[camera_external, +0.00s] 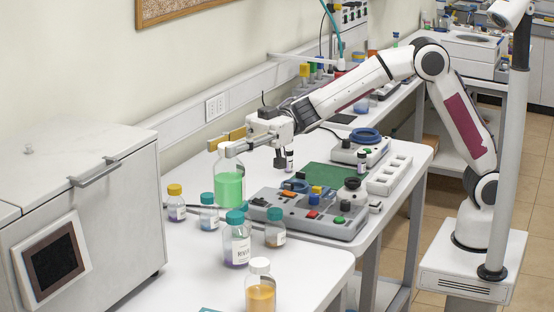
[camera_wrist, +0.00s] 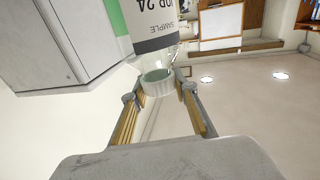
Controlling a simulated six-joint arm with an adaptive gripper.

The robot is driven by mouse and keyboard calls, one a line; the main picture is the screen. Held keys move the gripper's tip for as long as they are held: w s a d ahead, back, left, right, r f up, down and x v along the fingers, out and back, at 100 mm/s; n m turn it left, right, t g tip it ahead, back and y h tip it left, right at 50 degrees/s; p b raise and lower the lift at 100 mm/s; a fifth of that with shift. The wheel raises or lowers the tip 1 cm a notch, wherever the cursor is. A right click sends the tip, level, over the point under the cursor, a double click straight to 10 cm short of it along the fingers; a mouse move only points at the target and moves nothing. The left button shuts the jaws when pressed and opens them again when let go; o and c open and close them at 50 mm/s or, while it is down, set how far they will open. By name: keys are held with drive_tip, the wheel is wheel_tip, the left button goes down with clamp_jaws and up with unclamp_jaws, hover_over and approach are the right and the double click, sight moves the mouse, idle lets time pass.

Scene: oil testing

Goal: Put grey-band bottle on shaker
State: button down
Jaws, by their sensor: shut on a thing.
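My gripper (camera_external: 224,146) is shut on the top of a clear bottle (camera_external: 229,186) with green contents, upright at the left of the bench. In the wrist view, the fingers (camera_wrist: 158,88) are at the pale teal cap (camera_wrist: 157,76), and the bottle (camera_wrist: 150,20) shows a white label and a dark grey band. Whether its base touches the bench is unclear. A grey device with coloured buttons (camera_external: 335,232) and a green flat panel stands to the right; a smaller unit with a blue ring (camera_external: 366,135) stands behind. I cannot tell which is the shaker.
Several capped bottles, including a yellow-capped one (camera_external: 176,204), a teal-capped one (camera_external: 236,245) and a white-capped one (camera_external: 260,290), stand close around and in front of the held bottle. A white multi-hole rack (camera_external: 390,173) sits at right. A white cabinet (camera_external: 90,200) stands at left.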

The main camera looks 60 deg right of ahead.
sight(227, 199)
drive_tip(key=shift+s+a+f+g, duration=0.15)
drive_tip(key=shift+s+a, duration=0.3)
drive_tip(key=shift+a, duration=0.15)
drive_tip(key=shift+s+a+f+g, duration=0.1)
drive_tip(key=shift+s+a+g, duration=0.05)
drive_tip(key=shift+s+a, duration=0.35)
drive_tip(key=f, duration=0.9)
drive_tip(key=shift+w+f, duration=0.2)
drive_tip(key=shift+f, duration=0.55)
wheel_tip(227, 199, down, 6)
drive_tip(key=shift+f, duration=0.25)
drive_tip(key=shift+f, duration=1.9)
